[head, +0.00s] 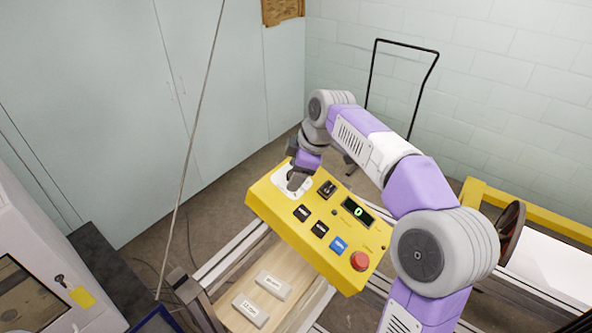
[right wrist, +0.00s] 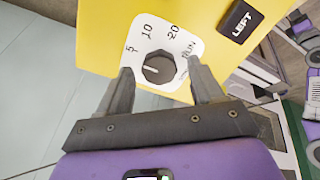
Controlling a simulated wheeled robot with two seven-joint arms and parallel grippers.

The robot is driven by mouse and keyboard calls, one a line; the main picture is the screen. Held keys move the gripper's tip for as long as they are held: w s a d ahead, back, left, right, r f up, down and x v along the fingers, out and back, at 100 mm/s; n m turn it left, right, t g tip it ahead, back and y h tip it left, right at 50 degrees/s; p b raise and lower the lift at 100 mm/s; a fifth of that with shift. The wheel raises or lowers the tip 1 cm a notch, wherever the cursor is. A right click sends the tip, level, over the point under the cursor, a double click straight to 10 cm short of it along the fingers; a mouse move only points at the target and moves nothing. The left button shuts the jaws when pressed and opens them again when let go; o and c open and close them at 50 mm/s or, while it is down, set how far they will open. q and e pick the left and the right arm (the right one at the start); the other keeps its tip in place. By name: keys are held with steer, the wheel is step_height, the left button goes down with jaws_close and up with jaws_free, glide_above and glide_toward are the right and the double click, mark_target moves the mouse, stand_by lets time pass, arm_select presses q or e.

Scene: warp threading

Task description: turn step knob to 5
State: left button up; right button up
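The step knob (right wrist: 158,69) is a dark round knob on a white dial plate (right wrist: 190,42), marked 5, 10, 20 and RUN. A short white line on the knob points left in the right wrist view, a little below the 5. The dial is on a yellow control box (head: 262,198). My right gripper (right wrist: 160,76) is open, with one finger on each side of the knob and a gap to each. In the head view my right gripper (head: 297,180) is over the dial and hides the knob. My left gripper is out of view.
The box also has a green display (head: 358,212) reading 0, black buttons (head: 303,213), a blue button (head: 338,246) and a red mushroom button (head: 359,261). Wooden board and metal rails lie below it. A white machine (head: 40,270) stands at the left.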

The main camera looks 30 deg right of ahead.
steer(key=v, duration=0.7)
steer(key=shift+r+p, duration=0.25)
steer(key=shift+p, duration=0.1)
steer(key=shift+s, duration=0.1)
